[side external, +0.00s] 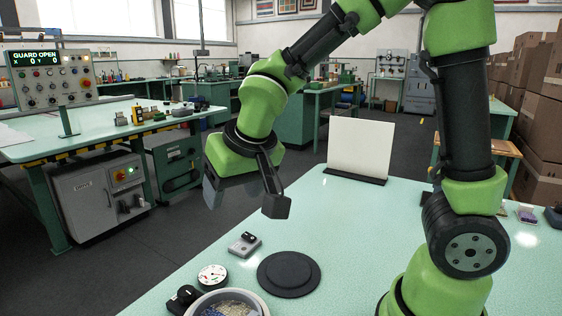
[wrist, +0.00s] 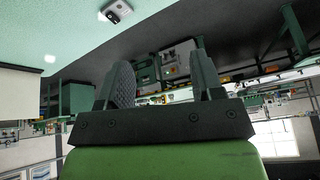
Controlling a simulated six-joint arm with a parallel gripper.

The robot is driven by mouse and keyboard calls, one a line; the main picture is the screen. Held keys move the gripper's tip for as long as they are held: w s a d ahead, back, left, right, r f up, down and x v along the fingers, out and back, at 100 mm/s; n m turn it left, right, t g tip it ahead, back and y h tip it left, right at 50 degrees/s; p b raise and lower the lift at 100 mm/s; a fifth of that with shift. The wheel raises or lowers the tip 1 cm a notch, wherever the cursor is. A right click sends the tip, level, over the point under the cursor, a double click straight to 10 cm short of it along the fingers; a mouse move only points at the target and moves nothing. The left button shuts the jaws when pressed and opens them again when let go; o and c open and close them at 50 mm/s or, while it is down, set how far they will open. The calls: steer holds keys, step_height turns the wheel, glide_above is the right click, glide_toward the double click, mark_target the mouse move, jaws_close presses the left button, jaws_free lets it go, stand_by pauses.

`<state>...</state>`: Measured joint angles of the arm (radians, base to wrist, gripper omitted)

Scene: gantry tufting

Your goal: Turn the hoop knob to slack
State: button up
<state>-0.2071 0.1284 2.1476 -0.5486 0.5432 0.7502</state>
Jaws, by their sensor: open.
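A control panel (side external: 50,78) on a post at the left carries several knobs and buttons under a display reading "GUARD OPEN X 0 Y 0". I cannot read its labels, so I cannot tell which knob is the hoop knob, or its setting. My gripper (side external: 243,200) is open and empty, in the air above the near bench and well to the right of the panel. In the wrist view its two fingers (wrist: 164,85) stand apart with nothing between them. A small grey block with a black top (side external: 245,243) lies on the bench below my gripper; it also shows in the wrist view (wrist: 115,11).
The near bench (side external: 340,240) holds a white dial gauge (side external: 212,276), a black disc (side external: 288,274), a round tub (side external: 190,312) and a white upright board (side external: 361,148). A green table (side external: 100,128) stands under the panel, across a floor gap. Boxes (side external: 535,120) are stacked at right.

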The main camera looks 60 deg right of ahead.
steer(key=s+d+r+y, duration=0.1)
steer(key=s+r, duration=0.4)
steer(key=s, duration=0.2)
steer(key=shift+s+d+m+t, duration=0.15)
steer(key=shift+d+m+t, duration=0.15)
steer(key=shift+d, duration=0.05)
steer(key=n+g, duration=0.2)
glide_above(186, 290)
steer(key=s+a, duration=0.1)
steer(key=s, duration=0.3)
steer(key=shift+h, duration=0.4)
steer(key=f, duration=1.8)
steer(key=shift+w+f, duration=0.1)
steer(key=shift+w, duration=0.1)
steer(key=x, duration=0.9)
steer(key=shift+w, duration=0.2)
steer(key=c, duration=0.9)
